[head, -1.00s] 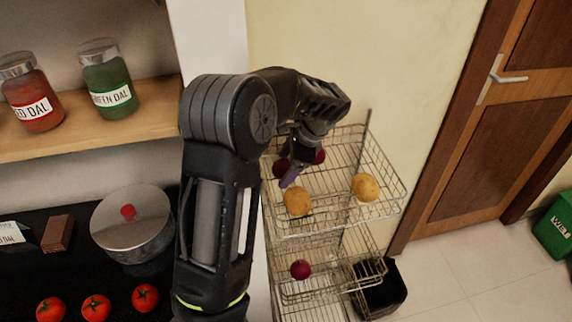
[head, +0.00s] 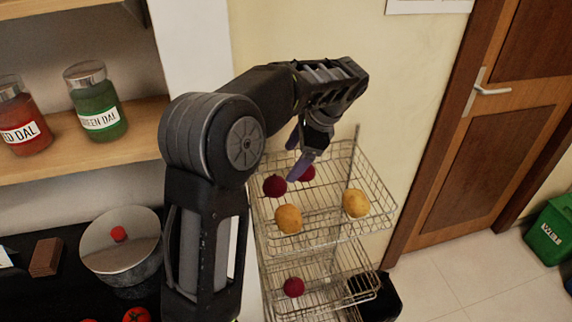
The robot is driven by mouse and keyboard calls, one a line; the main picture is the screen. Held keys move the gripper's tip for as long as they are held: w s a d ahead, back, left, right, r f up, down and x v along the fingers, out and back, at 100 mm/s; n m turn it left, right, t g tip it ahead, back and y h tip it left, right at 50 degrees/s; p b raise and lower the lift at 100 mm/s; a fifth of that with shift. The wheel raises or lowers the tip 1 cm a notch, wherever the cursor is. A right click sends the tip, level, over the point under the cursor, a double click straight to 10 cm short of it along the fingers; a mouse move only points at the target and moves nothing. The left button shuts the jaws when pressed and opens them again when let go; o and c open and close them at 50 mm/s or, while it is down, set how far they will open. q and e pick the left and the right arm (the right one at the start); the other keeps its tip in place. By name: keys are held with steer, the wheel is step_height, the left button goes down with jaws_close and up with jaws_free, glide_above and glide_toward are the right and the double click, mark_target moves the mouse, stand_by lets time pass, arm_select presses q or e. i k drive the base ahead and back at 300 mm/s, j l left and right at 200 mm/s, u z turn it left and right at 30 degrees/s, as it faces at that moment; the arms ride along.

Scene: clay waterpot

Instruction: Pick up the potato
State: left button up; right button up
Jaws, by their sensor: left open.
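Two potatoes lie in the top basket of a wire rack (head: 385,205) in the head view. One potato (head: 288,219) is at the front left of the basket, and the other potato (head: 356,203) is at its right. My left gripper (head: 298,160) is above the back left of the basket, pointing down. It is open and empty, with its fingers above and behind the left potato and apart from it. My right gripper is not in view.
Two dark red round vegetables (head: 275,186) lie behind the left potato, near my left fingers. Another one (head: 294,287) is in a lower basket. A counter with a lidded pot (head: 121,246) is at left. Wall and door (head: 470,150) are behind and right.

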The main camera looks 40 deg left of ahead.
mark_target(355, 203)
steer(key=k+l, duration=0.8)
steer(key=l, duration=0.1)
